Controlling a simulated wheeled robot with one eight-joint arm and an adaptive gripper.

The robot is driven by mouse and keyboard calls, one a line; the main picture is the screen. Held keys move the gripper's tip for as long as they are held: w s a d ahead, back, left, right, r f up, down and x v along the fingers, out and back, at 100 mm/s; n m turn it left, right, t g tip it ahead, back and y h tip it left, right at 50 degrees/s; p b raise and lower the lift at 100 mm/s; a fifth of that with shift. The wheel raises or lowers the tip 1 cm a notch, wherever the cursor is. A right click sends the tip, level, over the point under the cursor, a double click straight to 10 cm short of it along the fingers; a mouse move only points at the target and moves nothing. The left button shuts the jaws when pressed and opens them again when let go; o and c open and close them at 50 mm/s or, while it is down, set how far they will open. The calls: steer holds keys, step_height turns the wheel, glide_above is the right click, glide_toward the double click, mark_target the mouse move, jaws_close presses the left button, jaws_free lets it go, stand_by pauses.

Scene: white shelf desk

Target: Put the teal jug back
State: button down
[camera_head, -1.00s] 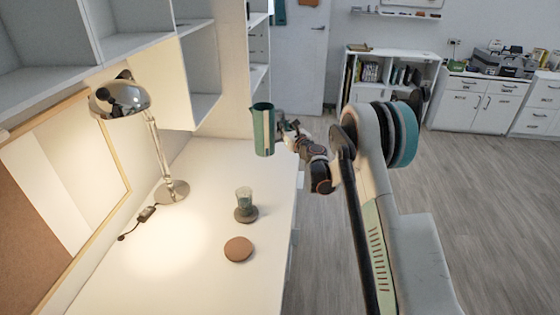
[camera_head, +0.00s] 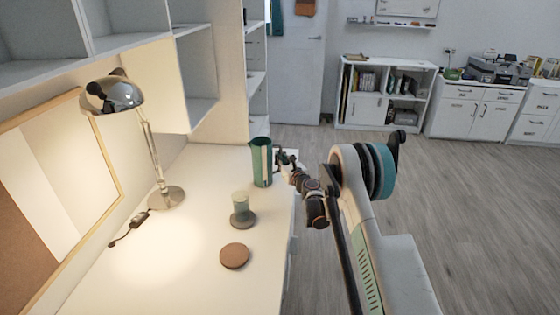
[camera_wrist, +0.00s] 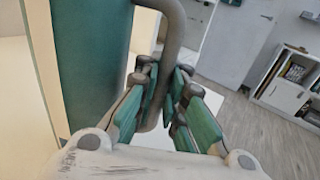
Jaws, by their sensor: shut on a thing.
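The teal jug (camera_head: 262,162) is upright at the far end of the white desk, near its right edge. Whether its base touches the desk top is hard to tell. My gripper (camera_head: 284,160) is at the jug's right side, shut on its handle. In the wrist view the jug's teal wall (camera_wrist: 92,60) fills the left, and the grey handle (camera_wrist: 174,50) runs down between the fingers of my gripper (camera_wrist: 160,98). A glass on a dark round base (camera_head: 242,212) and a brown round coaster (camera_head: 234,256) stand nearer on the desk.
A chrome lamp (camera_head: 168,196) stands at the desk's left, its cord lying beside it. White shelving (camera_head: 196,85) rises along the left and back. The desk top (camera_head: 195,265) is bare around the coaster. Open floor lies to the right.

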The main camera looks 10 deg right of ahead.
steer(key=c, duration=1.7)
jaws_free()
steer(key=shift+r, duration=0.15)
